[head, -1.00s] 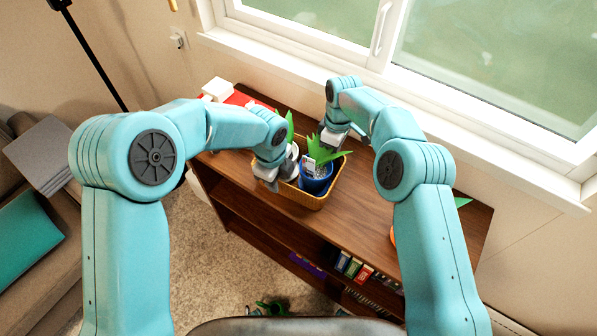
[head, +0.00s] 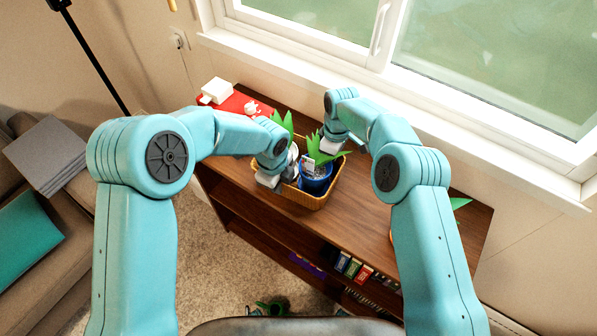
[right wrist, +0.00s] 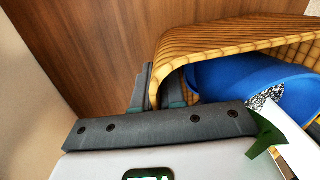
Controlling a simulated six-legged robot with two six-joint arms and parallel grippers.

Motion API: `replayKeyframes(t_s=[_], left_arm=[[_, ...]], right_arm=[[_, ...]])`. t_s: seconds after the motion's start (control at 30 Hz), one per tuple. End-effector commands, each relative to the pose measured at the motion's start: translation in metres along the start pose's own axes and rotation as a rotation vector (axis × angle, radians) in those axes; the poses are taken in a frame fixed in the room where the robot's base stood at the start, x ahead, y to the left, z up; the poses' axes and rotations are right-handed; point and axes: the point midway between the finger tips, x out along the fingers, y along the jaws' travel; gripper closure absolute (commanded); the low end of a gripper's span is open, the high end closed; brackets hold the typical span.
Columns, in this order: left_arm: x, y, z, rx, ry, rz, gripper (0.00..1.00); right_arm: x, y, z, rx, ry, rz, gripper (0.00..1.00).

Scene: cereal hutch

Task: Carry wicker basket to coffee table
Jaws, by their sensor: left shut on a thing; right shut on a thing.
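The wicker basket (head: 313,202) sits on the brown wooden shelf top and holds a blue pot (head: 316,178) with a green spiky plant. A second, pale pot with a plant is partly hidden behind my left gripper. My left gripper (head: 276,182) is shut on the basket's left side. My right gripper (head: 333,151) is shut on its far right side. In the right wrist view the dark fingers (right wrist: 165,92) pinch the edge of the woven basket (right wrist: 235,38), with the blue pot (right wrist: 245,85) inside it. No coffee table is in view.
A red item (head: 243,106) and a white box (head: 216,90) lie at the shelf's far left end. The window and its sill (head: 400,105) run behind the shelf (head: 370,215). A sofa (head: 65,235) stands at the left, with carpet (head: 205,260) between.

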Motion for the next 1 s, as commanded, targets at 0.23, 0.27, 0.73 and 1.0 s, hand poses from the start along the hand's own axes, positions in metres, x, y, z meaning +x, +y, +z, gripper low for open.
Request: replayKeyframes(t_s=[0.23, 0.27, 0.73, 1.0], left_arm=[[-0.013, -0.002, 0.000, 0.000, -0.001, -0.003, 1.00], [-0.015, -0.002, 0.000, 0.000, -0.001, -0.003, 1.00], [-0.052, -0.005, 0.000, 0.000, 0.000, -0.002, 1.00], [-0.051, -0.005, 0.000, 0.000, 0.000, -0.002, 1.00]], right_arm=[[-0.013, -0.001, -0.001, 0.000, 0.002, 0.002, 1.00], [-0.016, -0.001, -0.001, 0.000, 0.002, 0.002, 1.00], [-0.053, -0.004, -0.001, 0.000, 0.002, 0.001, 1.00], [-0.051, -0.004, -0.001, 0.000, 0.002, 0.001, 1.00]])
